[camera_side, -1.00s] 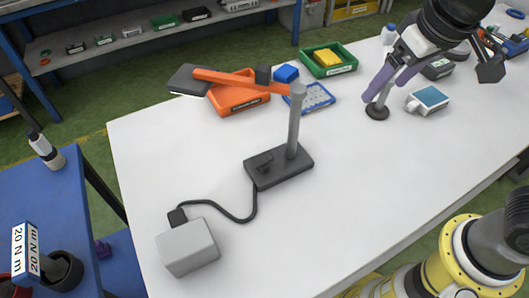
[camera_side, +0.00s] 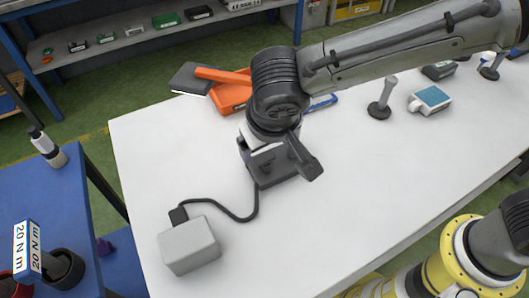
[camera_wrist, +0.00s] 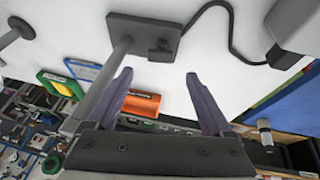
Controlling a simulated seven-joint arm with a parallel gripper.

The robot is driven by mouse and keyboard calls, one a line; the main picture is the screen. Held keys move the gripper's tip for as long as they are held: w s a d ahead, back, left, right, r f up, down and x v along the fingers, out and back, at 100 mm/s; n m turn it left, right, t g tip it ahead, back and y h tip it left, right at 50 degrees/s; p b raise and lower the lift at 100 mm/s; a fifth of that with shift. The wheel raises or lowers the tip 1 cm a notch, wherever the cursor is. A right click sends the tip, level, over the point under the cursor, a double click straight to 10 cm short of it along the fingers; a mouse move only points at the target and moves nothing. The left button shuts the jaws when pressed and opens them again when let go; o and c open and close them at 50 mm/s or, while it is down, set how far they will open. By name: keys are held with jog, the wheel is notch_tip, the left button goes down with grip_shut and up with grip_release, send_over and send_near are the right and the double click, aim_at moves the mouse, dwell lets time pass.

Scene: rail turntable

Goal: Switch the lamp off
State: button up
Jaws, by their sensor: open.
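In the side view my gripper hides the post and most of the base. In the wrist view my gripper (camera_wrist: 160,74) is open, its two purple fingers apart and nothing between them. The switch lies just beyond the fingertips, between their lines. The post passes beside the left finger. I cannot tell whether the lamp is lit.
A black cord (camera_side: 228,217) joins the base to a grey box (camera_side: 190,245). An orange bin (camera_side: 230,98) stands behind the lamp. A dark round-footed stand (camera_side: 380,108) and a white-and-blue device (camera_side: 430,99) are at right.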

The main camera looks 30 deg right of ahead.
aim_at(265, 157)
jog(key=x, duration=0.7)
jog(key=shift+w+f, duration=0.1)
jog(key=shift+f, duration=0.05)
jog(key=shift+c, duration=0.2)
grip_shut()
jog(key=shift+d+y, duration=0.3)
jog(key=shift+y, duration=0.7)
jog(key=shift+d+m+y, duration=0.15)
jog(key=shift+m+y, duration=0.25)
jog(key=shift+y, duration=0.4)
jog(key=shift+o, duration=0.2)
grip_release()
